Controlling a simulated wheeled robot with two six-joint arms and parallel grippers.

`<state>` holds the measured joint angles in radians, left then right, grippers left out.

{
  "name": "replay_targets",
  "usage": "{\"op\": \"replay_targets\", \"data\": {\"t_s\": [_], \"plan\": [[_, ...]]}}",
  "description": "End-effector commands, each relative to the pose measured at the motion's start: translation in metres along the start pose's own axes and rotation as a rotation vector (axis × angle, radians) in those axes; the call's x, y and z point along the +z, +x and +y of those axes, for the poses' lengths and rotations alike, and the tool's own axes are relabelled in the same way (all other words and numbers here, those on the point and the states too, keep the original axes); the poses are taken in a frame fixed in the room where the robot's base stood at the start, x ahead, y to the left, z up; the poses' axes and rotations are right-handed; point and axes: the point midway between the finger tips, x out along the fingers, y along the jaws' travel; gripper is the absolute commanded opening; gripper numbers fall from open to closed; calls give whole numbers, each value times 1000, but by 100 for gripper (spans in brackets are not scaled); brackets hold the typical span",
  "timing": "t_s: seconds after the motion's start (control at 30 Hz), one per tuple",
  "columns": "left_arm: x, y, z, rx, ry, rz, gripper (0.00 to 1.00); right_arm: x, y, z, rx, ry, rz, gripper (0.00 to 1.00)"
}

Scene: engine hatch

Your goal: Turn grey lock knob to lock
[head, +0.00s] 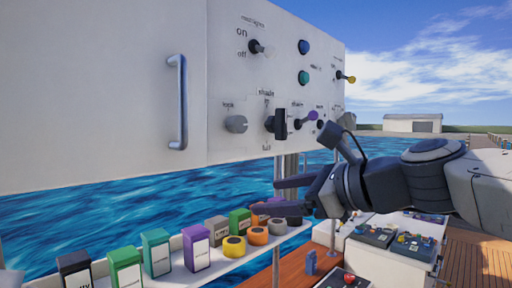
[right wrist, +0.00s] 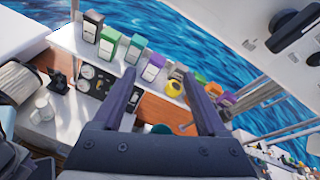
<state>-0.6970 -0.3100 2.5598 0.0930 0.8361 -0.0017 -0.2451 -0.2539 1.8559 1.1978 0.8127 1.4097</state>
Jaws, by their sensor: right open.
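The grey lock knob (head: 236,123) is a round knob on the white panel (head: 225,65), under a small label too blurred to read surely. It sits left of a black switch handle (head: 281,124). My right gripper (head: 264,196) is below and to the right of the knob, apart from it, over the shelf's right end. Its two dark fingers are spread with nothing between them, as the right wrist view also shows (right wrist: 158,76). I cannot surely make out the grey knob in the right wrist view. My left gripper is not in view.
A white shelf (head: 215,262) below the panel holds several coloured boxes and rolls, such as a yellow roll (head: 234,246). A metal handle (head: 178,102) sticks out left of the knob. A purple-tipped lever (head: 307,118) and other knobs sit to its right. Space before the knob is clear.

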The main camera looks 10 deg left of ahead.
Motion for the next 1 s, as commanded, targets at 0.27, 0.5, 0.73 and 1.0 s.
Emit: {"op": "replay_targets", "data": {"t_s": [0.27,0.5,0.73,1.0], "plan": [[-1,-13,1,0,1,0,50,96,-39,-61,-102,391,-269,75],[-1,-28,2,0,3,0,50,110,-8,-66,-94,411,-279,75],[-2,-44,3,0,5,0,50,119,33,-72,-96,408,-277,75],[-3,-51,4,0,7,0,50,123,57,-76,-99,405,-277,75]]}}
